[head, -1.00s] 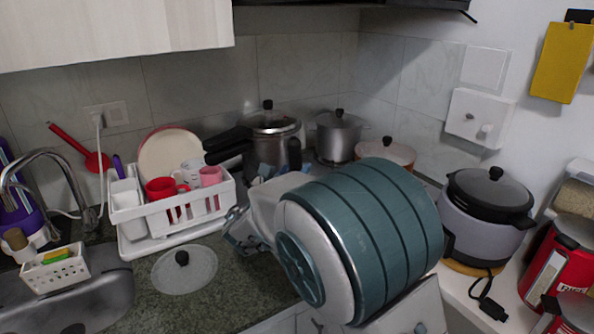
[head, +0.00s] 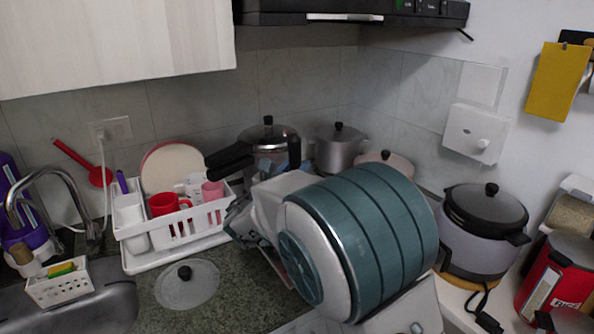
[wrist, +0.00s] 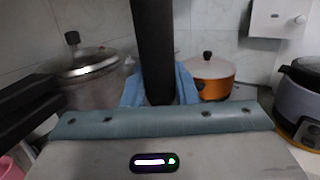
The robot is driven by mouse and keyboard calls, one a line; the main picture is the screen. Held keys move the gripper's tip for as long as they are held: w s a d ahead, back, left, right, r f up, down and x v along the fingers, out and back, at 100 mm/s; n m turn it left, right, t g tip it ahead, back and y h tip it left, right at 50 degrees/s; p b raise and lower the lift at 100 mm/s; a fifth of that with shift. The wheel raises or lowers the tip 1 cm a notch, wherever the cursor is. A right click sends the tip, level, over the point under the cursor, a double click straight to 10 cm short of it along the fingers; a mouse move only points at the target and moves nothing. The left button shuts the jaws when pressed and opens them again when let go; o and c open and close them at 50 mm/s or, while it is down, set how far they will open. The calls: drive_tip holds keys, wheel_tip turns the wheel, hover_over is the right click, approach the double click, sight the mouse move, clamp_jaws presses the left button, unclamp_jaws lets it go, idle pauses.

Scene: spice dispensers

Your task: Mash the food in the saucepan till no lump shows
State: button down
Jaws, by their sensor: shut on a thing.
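My gripper (wrist: 160,92), with blue fingers, is shut on an upright black handle (wrist: 153,40) in the wrist view. The handle rises out of the top of that view, and its lower end is hidden behind the gripper. In the head view a short dark upright piece (head: 294,152), probably the same handle, shows above my arm, in front of the pressure cooker. The fingers are mostly hidden there by my arm. I cannot make out an open saucepan or its food in either view. The tool's working end is also hidden.
A lidded pressure cooker (head: 258,140), a steel pot (head: 338,152) and an orange pot (wrist: 212,75) stand close behind the gripper. A white dish rack (head: 180,235) is left, a glass lid (head: 190,290) lies on the counter, and a rice cooker (head: 480,240) is right.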

drive_tip(key=shift+w, duration=0.75)
drive_tip(key=shift+f, duration=0.1)
drive_tip(key=shift+f+b, duration=1.9)
drive_tip(key=shift+f, duration=0.35)
drive_tip(key=shift+r+p, duration=1.8)
drive_tip(key=shift+r, duration=0.7)
drive_tip(key=shift+f, duration=0.1)
drive_tip(key=shift+a, duration=0.1)
